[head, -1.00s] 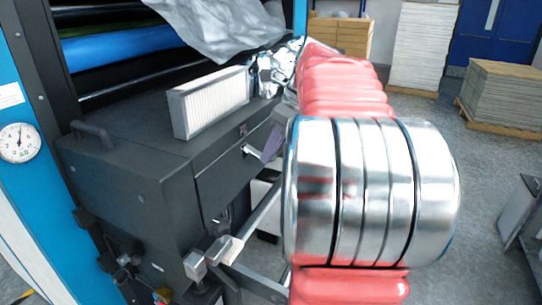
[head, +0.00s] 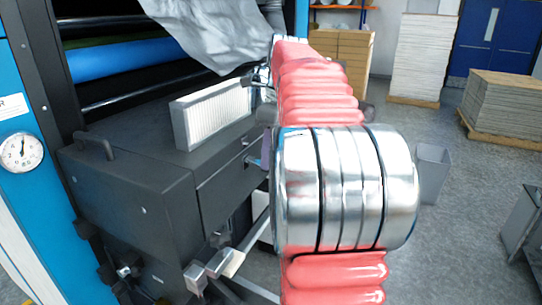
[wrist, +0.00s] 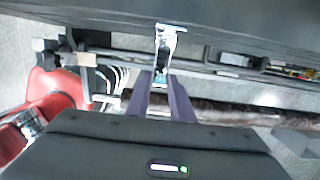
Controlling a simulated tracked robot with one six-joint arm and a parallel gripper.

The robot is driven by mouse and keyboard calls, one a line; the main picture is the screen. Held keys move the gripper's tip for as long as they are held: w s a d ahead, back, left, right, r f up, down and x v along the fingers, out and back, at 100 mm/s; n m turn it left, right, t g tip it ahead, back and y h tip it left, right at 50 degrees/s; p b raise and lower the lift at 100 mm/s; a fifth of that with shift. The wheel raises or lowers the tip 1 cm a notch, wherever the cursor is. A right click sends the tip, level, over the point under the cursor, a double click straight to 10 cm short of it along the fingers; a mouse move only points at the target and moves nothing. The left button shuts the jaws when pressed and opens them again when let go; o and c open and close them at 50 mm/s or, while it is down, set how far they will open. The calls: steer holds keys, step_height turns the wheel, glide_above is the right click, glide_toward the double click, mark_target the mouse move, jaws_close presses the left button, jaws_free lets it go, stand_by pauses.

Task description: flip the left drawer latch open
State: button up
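The metal drawer latch (head: 251,161) is on the front of the dark drawer (head: 222,188), near its upper right, in the head view. In the wrist view the latch (wrist: 165,45) hangs from the dark panel edge at top centre, its lower end at the fingertips. My gripper (wrist: 160,80) has two purple fingers with a gap between them. It looks open, with the latch end in line with the gap; whether they touch cannot be told. In the head view my gripper (head: 267,148) is a purple sliver beside the latch, mostly hidden by my arm.
A white pleated filter (head: 212,112) stands on top of the dark cabinet (head: 125,160), and a grey sheet hangs above. Metal brackets (head: 215,268) stick out below the drawer. Paper stacks (head: 510,100) stand on the floor at the back right.

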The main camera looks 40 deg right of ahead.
steer(key=o, duration=0.4)
steer(key=shift+s+d+r, duration=0.15)
steer(key=shift+s+r, duration=0.2)
steer(key=shift+r, duration=1.9)
steer(key=shift+s+d+r, duration=0.1)
steer(key=shift+s+r, duration=0.25)
steer(key=shift+r, duration=1.9)
steer(key=shift+s+d+r, duration=0.15)
steer(key=shift+s+r, duration=0.2)
steer(key=shift+r, duration=1.9)
